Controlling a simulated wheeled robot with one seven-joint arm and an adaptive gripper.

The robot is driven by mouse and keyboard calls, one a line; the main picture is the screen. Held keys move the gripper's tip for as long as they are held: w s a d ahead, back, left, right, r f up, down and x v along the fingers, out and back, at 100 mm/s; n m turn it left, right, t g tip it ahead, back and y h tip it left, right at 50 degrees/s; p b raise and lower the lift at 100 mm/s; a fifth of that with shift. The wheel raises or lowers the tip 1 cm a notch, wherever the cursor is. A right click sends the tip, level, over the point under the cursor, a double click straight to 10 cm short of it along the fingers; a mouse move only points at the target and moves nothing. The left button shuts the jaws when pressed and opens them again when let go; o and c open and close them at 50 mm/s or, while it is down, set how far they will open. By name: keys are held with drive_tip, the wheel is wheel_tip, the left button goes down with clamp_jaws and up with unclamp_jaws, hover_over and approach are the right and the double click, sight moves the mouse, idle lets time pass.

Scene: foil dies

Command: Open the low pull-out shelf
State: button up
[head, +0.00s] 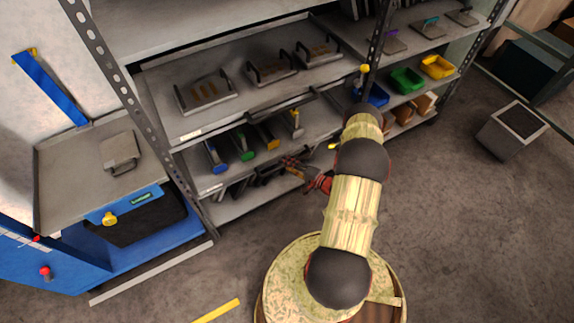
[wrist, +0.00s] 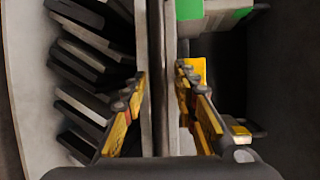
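The low pull-out shelf (head: 208,188) is the rack level bearing tools with blue, green and yellow handles; it is pushed in, level with the rack. Its grey front edge (wrist: 158,60) runs upright through the middle of the wrist view. My gripper (head: 290,162) is at this edge, low in the rack. In the wrist view my gripper (wrist: 160,73) has one finger on each side of the edge, with both fingertips close against it and no clear gap. Contact itself is partly hard to make out. In the head view my arm hides the shelf's right part.
Dark upright plates (wrist: 85,65) stand on the bottom level, close to one finger. A shelf above bears handled trays (head: 207,93). A blue cabinet (head: 150,225) stands left, and a grey bin (head: 510,133) stands right. The floor in front is mostly clear.

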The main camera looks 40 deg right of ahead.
drive_tip(key=c, duration=0.6)
clamp_jaws()
